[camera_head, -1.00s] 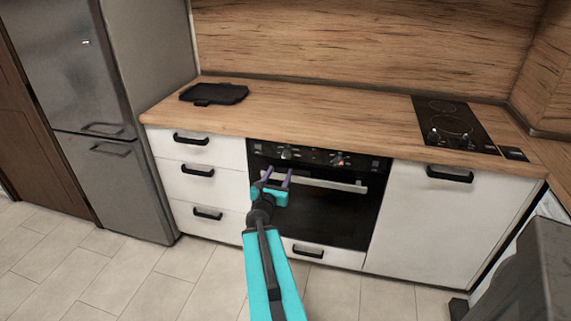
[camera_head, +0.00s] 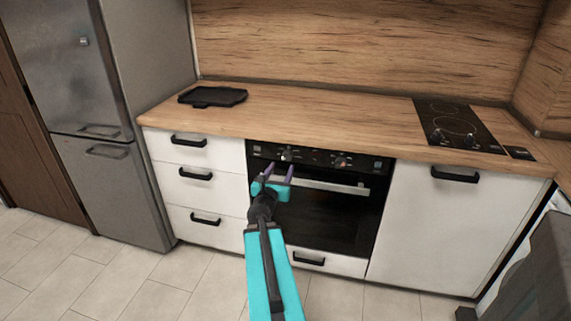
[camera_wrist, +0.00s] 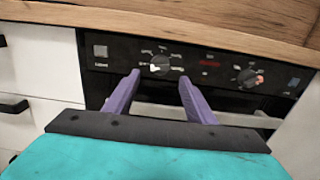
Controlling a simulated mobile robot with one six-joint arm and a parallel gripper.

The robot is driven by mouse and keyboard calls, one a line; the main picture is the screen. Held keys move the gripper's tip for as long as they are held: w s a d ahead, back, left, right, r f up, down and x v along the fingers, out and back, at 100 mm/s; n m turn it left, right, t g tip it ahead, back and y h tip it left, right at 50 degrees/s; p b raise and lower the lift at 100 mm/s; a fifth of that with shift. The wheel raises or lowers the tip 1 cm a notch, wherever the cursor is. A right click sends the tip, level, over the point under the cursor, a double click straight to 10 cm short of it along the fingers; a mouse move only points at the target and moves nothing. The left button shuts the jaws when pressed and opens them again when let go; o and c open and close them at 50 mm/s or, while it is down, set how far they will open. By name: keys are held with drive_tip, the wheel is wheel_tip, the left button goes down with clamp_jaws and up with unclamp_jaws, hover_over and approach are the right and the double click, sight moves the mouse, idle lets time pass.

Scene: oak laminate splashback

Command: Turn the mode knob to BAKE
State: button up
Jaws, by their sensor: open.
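The oven's control panel (camera_head: 322,157) is a black strip under the worktop. It carries a left knob (camera_head: 287,155) and a right knob (camera_head: 340,162). In the wrist view the left knob (camera_wrist: 160,66) has printed labels around it, too small to read, and a pale pointer mark at its lower left. The right knob (camera_wrist: 248,78) has a reddish spot beside it. My gripper (camera_head: 279,174) is open and empty, in front of the oven just below the left knob. In the wrist view its purple fingers (camera_wrist: 158,92) stand apart on either side below that knob, with no visible contact.
The oven door handle (camera_head: 318,185) runs below the panel, close to my gripper. The worktop edge (camera_wrist: 200,35) overhangs above the panel. A black tray (camera_head: 212,96) lies on the worktop at left, and a cooktop (camera_head: 458,125) at right.

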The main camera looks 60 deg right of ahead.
sight(286, 159)
drive_tip(key=shift+p+x, duration=0.35)
drive_tip(key=shift+x, duration=3.3)
drive_tip(key=c, duration=1)
